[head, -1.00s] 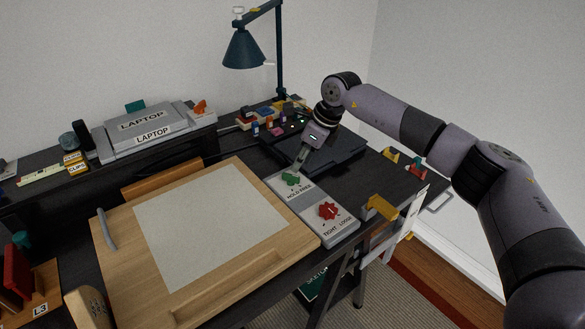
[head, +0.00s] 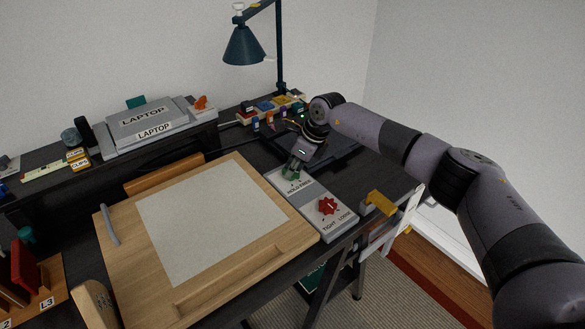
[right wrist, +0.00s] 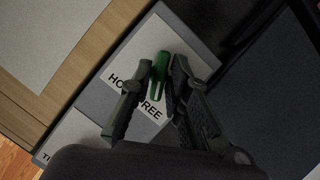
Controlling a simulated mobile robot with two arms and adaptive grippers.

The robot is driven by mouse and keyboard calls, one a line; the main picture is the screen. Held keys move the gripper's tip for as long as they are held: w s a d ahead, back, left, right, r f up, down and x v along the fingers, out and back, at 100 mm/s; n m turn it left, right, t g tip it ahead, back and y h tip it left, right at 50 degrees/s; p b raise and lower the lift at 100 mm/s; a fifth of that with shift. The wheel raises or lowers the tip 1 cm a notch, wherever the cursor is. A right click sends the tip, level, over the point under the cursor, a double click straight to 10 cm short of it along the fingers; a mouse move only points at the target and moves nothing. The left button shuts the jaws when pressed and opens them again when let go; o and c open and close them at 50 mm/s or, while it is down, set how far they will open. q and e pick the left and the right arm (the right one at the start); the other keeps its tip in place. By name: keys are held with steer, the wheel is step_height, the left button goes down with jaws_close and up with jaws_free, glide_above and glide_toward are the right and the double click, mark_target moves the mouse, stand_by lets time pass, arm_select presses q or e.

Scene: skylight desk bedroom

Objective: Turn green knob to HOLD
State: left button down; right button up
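The green knob (right wrist: 159,72) stands on a grey panel (right wrist: 187,31) over a white label, partly covered, with "HO" and "FREE" readable. My right gripper (right wrist: 162,76) is down at the knob, one finger on each side of it. The fingers are close to the knob's sides; whether they press on it is unclear. In the head view the right gripper (head: 292,172) hides most of the green knob. Which word the knob points to is not clear. My left gripper is not in view.
A red knob (head: 327,206) with a TIGHT/LOOSE label sits nearer on the same panel. A wooden drawing board (head: 120,262) with paper lies left. A dark flat slab (right wrist: 262,95) lies beside the panel. A yellow clamp-like piece (head: 381,202) is at the desk's right edge.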

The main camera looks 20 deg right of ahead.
jaws_close()
steer(key=shift+s+m+t+h, duration=0.1)
steer(key=shift+m+t+h, duration=0.25)
steer(key=shift+m, duration=0.65)
steer(key=m, duration=0.1)
steer(key=m+b, duration=0.1)
steer(key=shift+a+f+m+t+h, duration=0.1)
steer(key=shift+f+m+t+h, duration=0.05)
steer(key=shift+m+t+h, duration=0.2)
steer(key=m+h+b, duration=0.1)
steer(key=m, duration=0.1)
steer(key=shift+s+f+m+b, duration=0.1)
steer(key=shift+f+m+b, duration=0.05)
steer(key=shift+m+b, duration=0.2)
steer(key=shift+a+m+h+b, duration=0.15)
steer(key=shift+m+h+b, duration=0.75)
steer(key=shift+m+b, duration=1.25)
steer(key=shift+s+m, duration=0.1)
steer(key=shift+m, duration=0.15)
